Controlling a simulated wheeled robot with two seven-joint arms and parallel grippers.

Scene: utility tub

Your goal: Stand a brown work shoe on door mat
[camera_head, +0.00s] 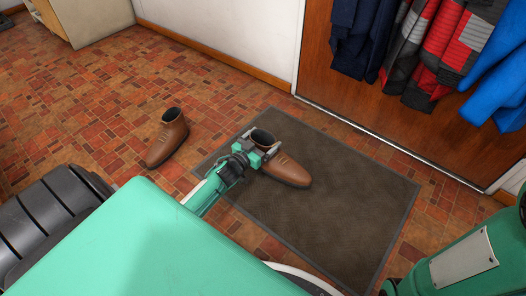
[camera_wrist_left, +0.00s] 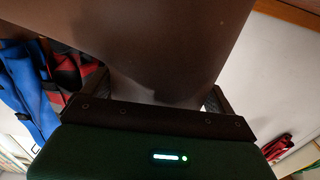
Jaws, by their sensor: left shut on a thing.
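A brown work shoe (camera_head: 288,172) is at the upper left part of the dark door mat (camera_head: 335,215) in the head view, upright with its toe to the lower right. My left gripper (camera_head: 260,146) is shut on this shoe near its ankle opening. I cannot tell whether the sole touches the mat. The shoe's brown side (camera_wrist_left: 140,40) fills the upper middle of the left wrist view, between the fingers. A second brown shoe (camera_head: 168,140) stands on the brick floor left of the mat. My right gripper is not in view.
Coats (camera_head: 440,45) hang on the wooden door (camera_head: 320,65) beyond the mat. A pale cabinet (camera_head: 90,20) stands at the upper left. The brick-patterned floor (camera_head: 100,110) is clear around the second shoe, and the mat's right part is bare.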

